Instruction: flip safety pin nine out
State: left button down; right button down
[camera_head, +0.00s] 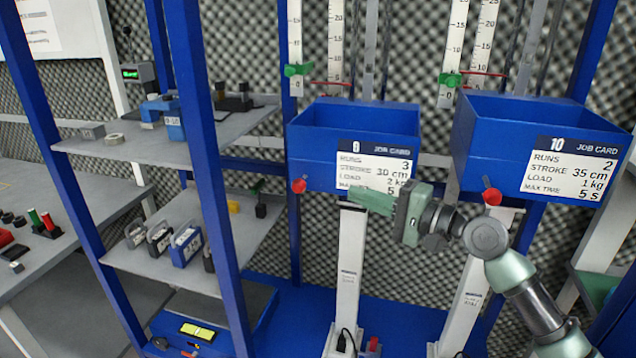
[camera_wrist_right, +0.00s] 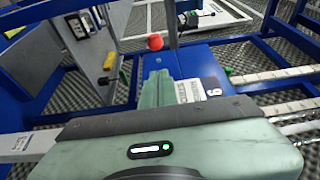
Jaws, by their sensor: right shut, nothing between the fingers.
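Safety pin nine shows as a red ball knob (camera_head: 299,186) at the lower left corner of the blue bin (camera_head: 325,120) with job card 9. My right gripper (camera_head: 352,194) is shut and empty in front of the card's lower edge, to the right of the knob, with a gap between them in the picture. In the right wrist view the red knob (camera_wrist_right: 155,42) shows just beyond the shut fingertips (camera_wrist_right: 155,75). I cannot tell the depth between them. The fingers cover part of the card. My left gripper is not in view.
A second blue bin (camera_head: 490,150) with job card 10 and its own red knob (camera_head: 492,196) stands to the right. A white post (camera_head: 349,265) stands below my right gripper. Blue frame uprights (camera_head: 205,150) and grey shelves (camera_head: 245,130) with small items are at the left.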

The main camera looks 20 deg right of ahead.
aim_at(305, 188)
jog(key=p+x, duration=0.3)
jog(key=x, duration=0.6)
jog(key=shift+w+a, duration=0.15)
jog(key=shift+w, duration=0.05)
jog(key=shift+w+a+f, duration=0.1)
jog(key=shift+w+a, duration=0.05)
jog(key=shift+w, duration=0.1)
jog(key=s+a+p, duration=0.2)
jog(key=p, duration=0.1)
jog(key=shift+s, duration=0.55)
